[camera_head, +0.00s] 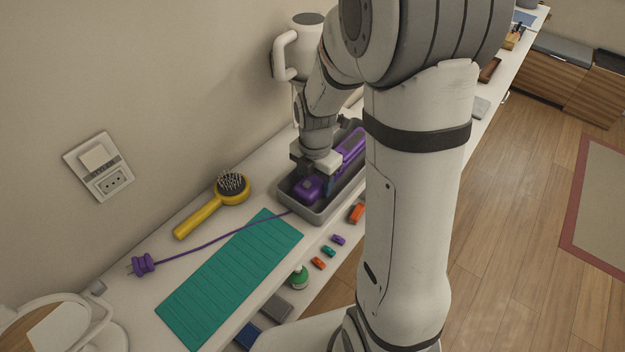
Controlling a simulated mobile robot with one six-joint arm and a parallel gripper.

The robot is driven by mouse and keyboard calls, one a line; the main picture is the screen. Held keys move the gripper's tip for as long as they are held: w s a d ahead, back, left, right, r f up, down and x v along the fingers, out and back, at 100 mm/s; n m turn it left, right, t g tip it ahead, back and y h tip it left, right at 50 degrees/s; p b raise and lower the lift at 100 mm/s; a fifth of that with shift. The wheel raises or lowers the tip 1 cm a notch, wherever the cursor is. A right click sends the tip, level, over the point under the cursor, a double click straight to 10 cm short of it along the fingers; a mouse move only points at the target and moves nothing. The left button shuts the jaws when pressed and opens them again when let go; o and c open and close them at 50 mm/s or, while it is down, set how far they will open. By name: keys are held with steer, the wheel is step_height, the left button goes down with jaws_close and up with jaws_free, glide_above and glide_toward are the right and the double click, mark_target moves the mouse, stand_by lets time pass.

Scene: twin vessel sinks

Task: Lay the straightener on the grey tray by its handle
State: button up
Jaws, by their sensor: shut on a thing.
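The purple straightener (309,189) is inside the outline of the grey tray (318,216), with its cord end toward the near left and its long part toward the far right. I cannot tell whether it touches the tray floor. My gripper (315,178) points down over the tray and is shut on the straightener near its cord end, at the handle. My arm hides the right part of the tray. The purple cord (220,240) runs over the tray's near edge and across the teal mat to a purple plug (143,264) on the counter.
A yellow hairbrush (213,204) lies left of the tray by the wall. A teal mat (230,280) lies in front. Small clips (318,263), a green bottle (299,278) and a grey block (277,307) sit along the counter edge. A wall socket (99,167) is at left.

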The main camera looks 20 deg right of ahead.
steer(key=o, duration=1)
steer(key=shift+c, duration=0.2)
step_height(320, 180, up, 12)
steer(key=s+r+m+t, duration=0.3)
steer(key=s+m, duration=1.1)
steer(key=m, duration=1.1)
steer(key=shift+s+a, duration=0.2)
